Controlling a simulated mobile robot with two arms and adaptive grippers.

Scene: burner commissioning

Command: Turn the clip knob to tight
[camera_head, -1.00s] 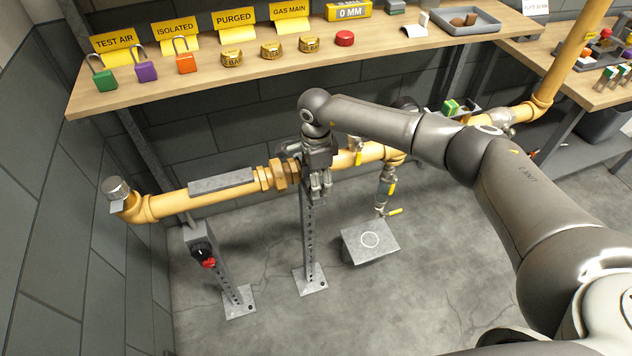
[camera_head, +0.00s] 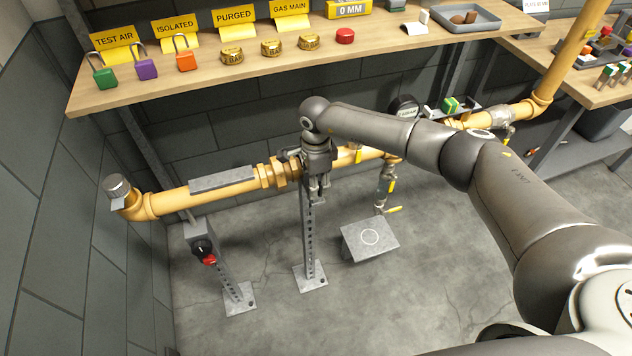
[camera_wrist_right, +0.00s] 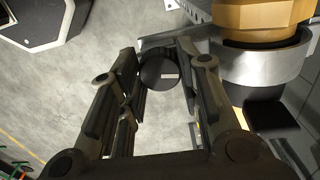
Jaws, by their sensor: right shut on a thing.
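The clip knob (camera_wrist_right: 160,76) is a dark round disc with a small pale mark, seen between the fingers in the right wrist view. My right gripper (camera_wrist_right: 160,66) is shut on this knob, with one finger on each side. In the head view my right gripper (camera_head: 319,196) points down at the top of the middle support post, beside the yellow pipe (camera_head: 205,195); it hides the knob there. A grey metal clip band (camera_wrist_right: 262,66) wraps the pipe next to the knob in the wrist view. My left gripper is not in view.
A left post carries a black and red switch (camera_head: 205,255). The wooden shelf (camera_head: 210,72) above holds padlocks, signs and caps. My right arm spans the pipe's right part.

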